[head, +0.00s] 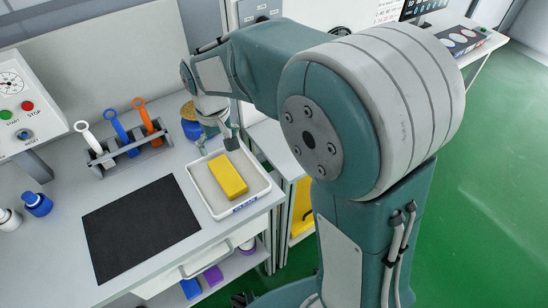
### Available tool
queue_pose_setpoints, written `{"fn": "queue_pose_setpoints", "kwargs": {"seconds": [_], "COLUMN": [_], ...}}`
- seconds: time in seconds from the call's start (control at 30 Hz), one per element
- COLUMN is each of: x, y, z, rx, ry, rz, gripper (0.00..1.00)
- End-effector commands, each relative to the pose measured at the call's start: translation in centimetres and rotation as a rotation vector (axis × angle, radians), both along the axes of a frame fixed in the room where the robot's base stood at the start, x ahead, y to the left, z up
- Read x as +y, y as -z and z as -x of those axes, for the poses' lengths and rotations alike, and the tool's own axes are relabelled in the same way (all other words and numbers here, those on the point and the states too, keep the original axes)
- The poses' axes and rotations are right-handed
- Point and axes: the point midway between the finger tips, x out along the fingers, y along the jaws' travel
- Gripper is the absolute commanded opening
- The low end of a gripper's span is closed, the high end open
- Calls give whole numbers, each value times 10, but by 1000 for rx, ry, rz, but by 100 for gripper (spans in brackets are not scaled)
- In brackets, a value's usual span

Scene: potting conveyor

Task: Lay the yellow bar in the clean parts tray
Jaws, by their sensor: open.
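The yellow bar (228,175) lies flat in the white tray (263,188), which has a small blue label on its front edge. The bar rests on the tray floor, apart from the front rim. My gripper (231,143) is at the tray's back edge, just behind and above the bar. It looks empty and clear of the bar. Its fingers are small here and partly hard to make out.
A black mat (140,228) lies left of the tray. A rack (128,155) with white, blue and orange-handled tools stands behind it. My arm covers the right side.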

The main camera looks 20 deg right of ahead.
Motion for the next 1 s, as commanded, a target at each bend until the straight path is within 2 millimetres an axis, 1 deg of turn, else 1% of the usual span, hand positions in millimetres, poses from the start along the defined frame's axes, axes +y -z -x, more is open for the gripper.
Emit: {"fn": "queue_pose_setpoints", "kwargs": {"seconds": [0.07, 0.17, 0.2, 0.3, 0.37, 0.5, 0.7, 0.8, 0.9, 1.0], "x": [-10, -29, -37, -55, -65, -86, -111, -118, -122, -124], "y": [-14, -36, -45, -62, -71, -87, -95, -94, -93, -92], "z": [8, 26, 35, 57, 71, 105, 154, 172, 183, 188], "rx": [-29, -83, -107, -164, -199, -280, -395, -442, -471, -482], "ry": [17, 48, 61, 95, 115, 161, 225, 249, 264, 271], "rz": [-8, -23, -29, -40, -46, -56, -65, -66, -67, -66], "gripper": [100, 100, 100, 100, 100, 100, 100, 100, 100, 100]}}
